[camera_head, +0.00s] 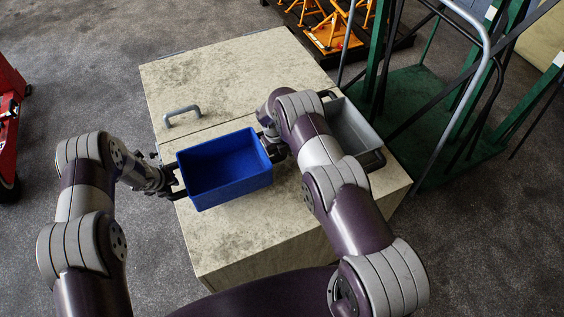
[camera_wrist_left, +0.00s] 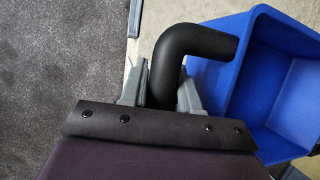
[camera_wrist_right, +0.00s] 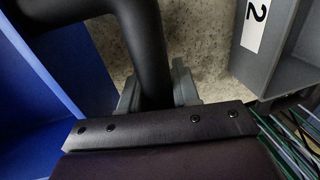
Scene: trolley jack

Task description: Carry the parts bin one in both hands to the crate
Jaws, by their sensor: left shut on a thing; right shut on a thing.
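The parts bin is an open, empty-looking blue bin (camera_head: 224,168) with black handles at its two ends. It is over the left part of the top of a large pale box (camera_head: 225,75), which I take to be the crate. I cannot tell whether the bin touches that top. My left gripper (camera_head: 172,184) is shut on the bin's left handle, a black bent bar in the left wrist view (camera_wrist_left: 195,42). My right gripper (camera_head: 270,147) is shut on the right handle (camera_wrist_right: 147,45), partly hidden behind my right arm in the head view.
A grey bin (camera_head: 355,128) with black handles stands on the box top at right; its label reads 2 in the right wrist view (camera_wrist_right: 254,27). A grey handle (camera_head: 183,115) is on the box top. A green metal frame (camera_head: 420,95) stands at right, red equipment (camera_head: 8,120) at far left.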

